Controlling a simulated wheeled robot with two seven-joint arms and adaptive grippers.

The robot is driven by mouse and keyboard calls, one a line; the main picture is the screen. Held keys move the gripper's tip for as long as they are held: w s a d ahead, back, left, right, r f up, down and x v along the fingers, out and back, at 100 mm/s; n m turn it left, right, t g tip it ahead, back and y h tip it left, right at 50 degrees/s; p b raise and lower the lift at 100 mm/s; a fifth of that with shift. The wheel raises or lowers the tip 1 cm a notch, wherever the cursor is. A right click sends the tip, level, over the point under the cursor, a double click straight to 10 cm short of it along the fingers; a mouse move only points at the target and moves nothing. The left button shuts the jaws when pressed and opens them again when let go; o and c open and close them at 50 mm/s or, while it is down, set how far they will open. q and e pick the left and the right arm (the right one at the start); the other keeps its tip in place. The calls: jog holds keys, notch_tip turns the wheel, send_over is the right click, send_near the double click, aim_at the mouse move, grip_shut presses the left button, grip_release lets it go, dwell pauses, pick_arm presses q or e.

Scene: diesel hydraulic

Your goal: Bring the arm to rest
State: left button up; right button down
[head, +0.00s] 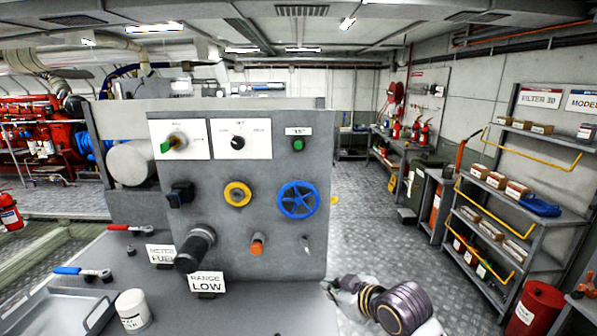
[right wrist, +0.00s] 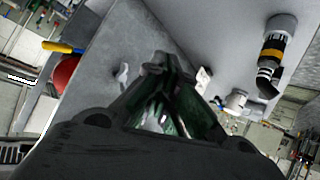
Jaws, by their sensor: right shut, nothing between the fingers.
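My right arm comes in at the bottom right of the head view, with its gripper (head: 345,287) low beside the right edge of the grey control panel (head: 220,255). In the right wrist view the two dark fingers (right wrist: 167,65) meet at their tips, shut with nothing visible between them. In the head view the gripper is small and partly hidden by its own wrist. It looks apart from the blue handwheel (head: 298,199) and the small lever (head: 306,244) on the panel. My left gripper is not in view.
The panel also carries a yellow ring knob (head: 238,194), an orange-tipped knob (head: 257,244) and a black cylinder (head: 195,248). A white can (head: 132,311) and a tray (head: 60,312) stand at left on the bench. Shelves (head: 490,215) line the right wall; the floor between is open.

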jog(key=s+d+f+m+g+h, duration=0.35)
jog(key=s+d+f, duration=0.35)
jog(key=s+f, duration=0.35)
jog(key=s+d+f+m+g+h, duration=0.2)
jog(key=s+d+f+m+g, duration=0.15)
jog(key=s+d+f, duration=0.65)
jog(key=s+a+f, duration=0.2)
jog(key=f, duration=1.4)
jog(key=s+a+f, duration=0.1)
jog(key=s+f, duration=0.2)
jog(key=f, duration=1.2)
jog(key=s+d+f, duration=0.2)
jog(key=s+f, duration=0.8)
jog(key=s, duration=0.1)
jog(key=s+d+f+g, duration=0.1)
jog(key=s+d+f, duration=0.1)
jog(key=s+f, duration=0.8)
jog(key=shift+s+f+g, duration=0.3)
jog(key=shift+s+f, duration=0.1)
jog(key=shift+s, duration=0.15)
